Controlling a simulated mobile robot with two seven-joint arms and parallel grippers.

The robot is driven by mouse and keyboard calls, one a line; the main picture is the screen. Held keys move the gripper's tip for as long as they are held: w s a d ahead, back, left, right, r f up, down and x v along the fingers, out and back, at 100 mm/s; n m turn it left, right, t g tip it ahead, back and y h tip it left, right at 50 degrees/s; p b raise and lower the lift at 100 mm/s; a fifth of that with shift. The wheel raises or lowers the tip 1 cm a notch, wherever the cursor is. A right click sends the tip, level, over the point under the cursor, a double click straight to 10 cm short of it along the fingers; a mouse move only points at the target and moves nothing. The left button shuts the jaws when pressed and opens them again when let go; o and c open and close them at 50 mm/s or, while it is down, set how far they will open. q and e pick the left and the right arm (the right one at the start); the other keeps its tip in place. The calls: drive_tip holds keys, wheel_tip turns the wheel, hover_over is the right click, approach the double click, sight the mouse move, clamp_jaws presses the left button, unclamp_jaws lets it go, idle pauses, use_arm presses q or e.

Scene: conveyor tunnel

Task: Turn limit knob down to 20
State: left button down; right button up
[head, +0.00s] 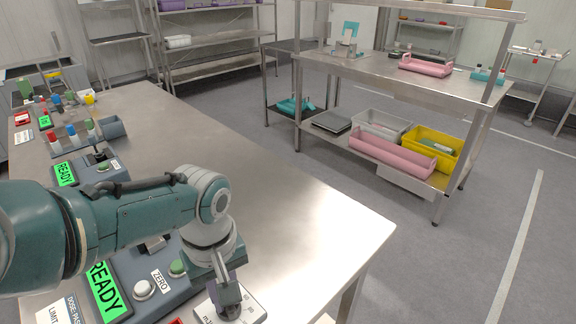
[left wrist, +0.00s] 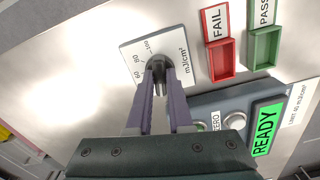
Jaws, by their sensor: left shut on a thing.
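The limit knob (left wrist: 159,61) is a small dark round knob on a white dial plate (left wrist: 178,42) printed with mJ/cm² and numbers that look like 60, 80 and 100. My left gripper (left wrist: 160,76) is shut on the knob, its two fingers on either side of it. The fingers hide part of the dial, so I cannot read where the knob points. In the head view my left gripper (head: 229,298) reaches down onto the dial plate (head: 252,309) at the table's near edge. My right gripper is in neither view.
A grey meter box (head: 165,291) with a green READY screen (head: 104,287) and buttons stands beside the dial. Red FAIL (left wrist: 221,60) and green PASS (left wrist: 263,48) trays lie close by. The table (head: 300,225) is clear to the right.

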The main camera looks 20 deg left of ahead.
use_arm(q)
drive_tip(key=shift+n, duration=0.4)
drive_tip(key=c, duration=0.8)
unclamp_jaws()
wheel_tip(320, 180, up, 10)
drive_tip(key=p, duration=0.6)
drive_tip(key=shift+p, duration=0.35)
